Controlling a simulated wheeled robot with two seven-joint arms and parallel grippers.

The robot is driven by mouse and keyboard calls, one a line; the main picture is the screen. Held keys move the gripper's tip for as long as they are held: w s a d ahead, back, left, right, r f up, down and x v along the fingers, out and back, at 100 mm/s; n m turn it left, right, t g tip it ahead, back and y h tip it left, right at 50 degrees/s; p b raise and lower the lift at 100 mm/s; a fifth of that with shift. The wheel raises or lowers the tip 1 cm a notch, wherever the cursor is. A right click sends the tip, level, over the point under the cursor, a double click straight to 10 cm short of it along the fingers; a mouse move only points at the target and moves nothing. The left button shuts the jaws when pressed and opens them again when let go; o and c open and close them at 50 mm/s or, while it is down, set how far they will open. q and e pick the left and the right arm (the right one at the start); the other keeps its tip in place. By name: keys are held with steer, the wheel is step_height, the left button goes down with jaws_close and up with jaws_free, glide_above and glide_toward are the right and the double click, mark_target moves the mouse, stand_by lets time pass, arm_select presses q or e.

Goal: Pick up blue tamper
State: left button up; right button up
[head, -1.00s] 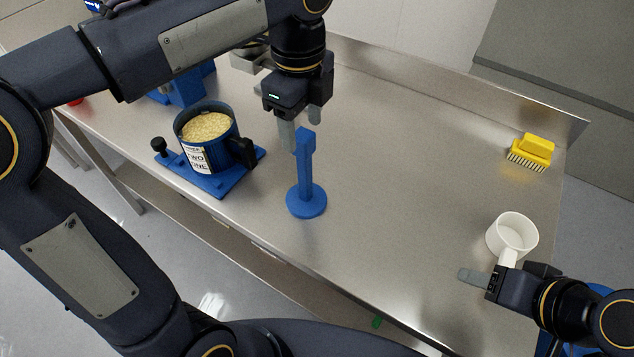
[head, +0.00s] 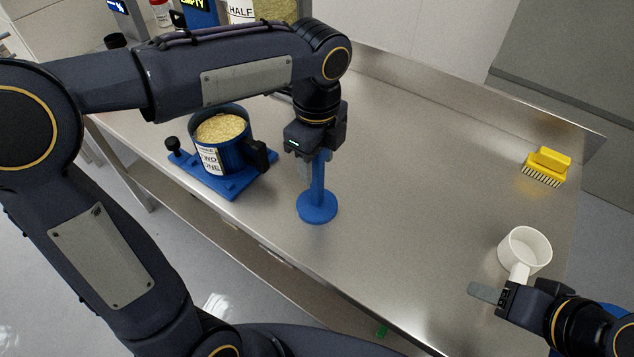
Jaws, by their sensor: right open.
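The blue tamper (head: 317,207) stands upright on its round base on the steel table, near the front edge. My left gripper (head: 316,165) is over the tamper from above, its fingers at the upper handle. The gripper hides the top of the handle. One finger shows at the handle's left side; whether the fingers press on it cannot be told. My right gripper (head: 514,284) is open at the lower right, beside the handle of a white cup (head: 525,250).
A blue pot (head: 235,155) of yellow grains stands on a blue base plate (head: 205,180) left of the tamper. A yellow brush (head: 548,165) lies at the far right. The middle of the steel table (head: 420,190) is clear. Labelled containers stand at the back left.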

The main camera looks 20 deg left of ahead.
arm_select(q)
jaws_close()
steer(key=shift+r, duration=0.2)
